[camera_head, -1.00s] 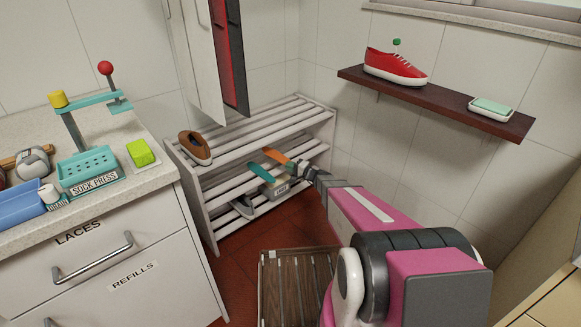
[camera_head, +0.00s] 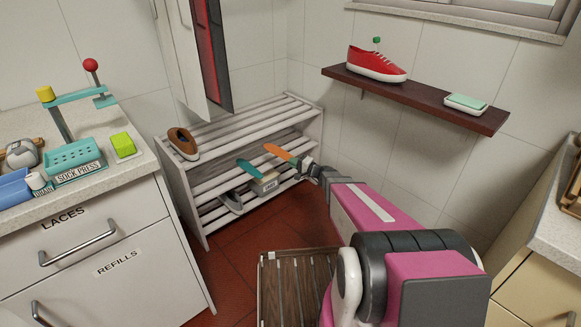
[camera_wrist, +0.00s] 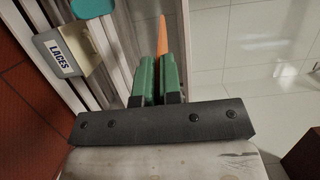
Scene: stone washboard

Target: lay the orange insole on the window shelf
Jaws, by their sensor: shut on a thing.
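The orange insole (camera_head: 278,151) is held at one end in my gripper (camera_head: 301,162), in front of the shoe rack. In the wrist view the green fingers (camera_wrist: 158,72) are closed on the orange insole (camera_wrist: 162,36), which is seen edge-on and points away from them. A dark brown wall shelf (camera_head: 438,103) hangs below the window at the upper right. A light sill (camera_head: 470,21) runs right under the window. I cannot tell from the pictures which of these is called the window shelf.
A teal insole (camera_head: 249,168) and a LACES box (camera_head: 266,186) are on the rack (camera_head: 190,202). A slatted wooden piece (camera_head: 291,290) is low in front.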

